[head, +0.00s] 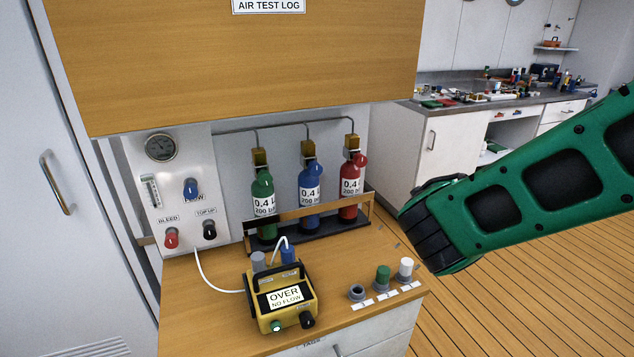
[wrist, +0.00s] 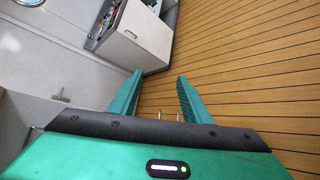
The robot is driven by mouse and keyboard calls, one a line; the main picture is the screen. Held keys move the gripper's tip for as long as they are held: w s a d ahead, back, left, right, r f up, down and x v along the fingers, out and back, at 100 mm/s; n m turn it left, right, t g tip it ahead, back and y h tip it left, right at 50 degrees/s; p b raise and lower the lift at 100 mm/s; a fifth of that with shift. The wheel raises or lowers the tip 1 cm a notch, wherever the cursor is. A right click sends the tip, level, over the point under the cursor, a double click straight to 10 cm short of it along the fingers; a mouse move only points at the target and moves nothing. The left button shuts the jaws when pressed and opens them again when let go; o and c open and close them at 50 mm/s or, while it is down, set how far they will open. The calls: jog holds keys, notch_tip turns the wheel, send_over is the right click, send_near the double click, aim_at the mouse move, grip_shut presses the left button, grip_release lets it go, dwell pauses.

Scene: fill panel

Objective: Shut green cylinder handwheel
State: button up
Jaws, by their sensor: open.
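The green cylinder (head: 263,192) stands upright at the left of three in a black rack, marked 0.4 L. A brass valve (head: 260,157) sits on its top; its handwheel is hard to make out from the green neck, and I cannot tell how far it is turned. The blue cylinder (head: 310,188) stands in the middle and the red cylinder (head: 351,185) at the right. My gripper (wrist: 160,75) is open and empty in the wrist view, above the wooden floor. In the head view my arm is at the right, apart from the cylinders.
A panel (head: 152,215) with a gauge and knobs is left of the cylinders. A yellow meter (head: 283,297) reading "OVER NO FLOW" stands in front on the counter (head: 210,325). Small caps and sockets (head: 383,275) line the front right. A wooden cabinet (head: 240,60) overhangs the cylinders.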

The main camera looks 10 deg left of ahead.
jog(key=a+r+n+t+y, duration=0.3)
jog(key=a+n, duration=0.4)
jog(key=a, duration=0.7)
jog(key=n+y, duration=1)
jog(key=n, duration=0.3)
send_near(266, 180)
jog(key=shift+t, duration=0.3)
jog(key=x, duration=0.9)
jog(key=shift+f, duration=0.15)
jog(key=c, duration=1)
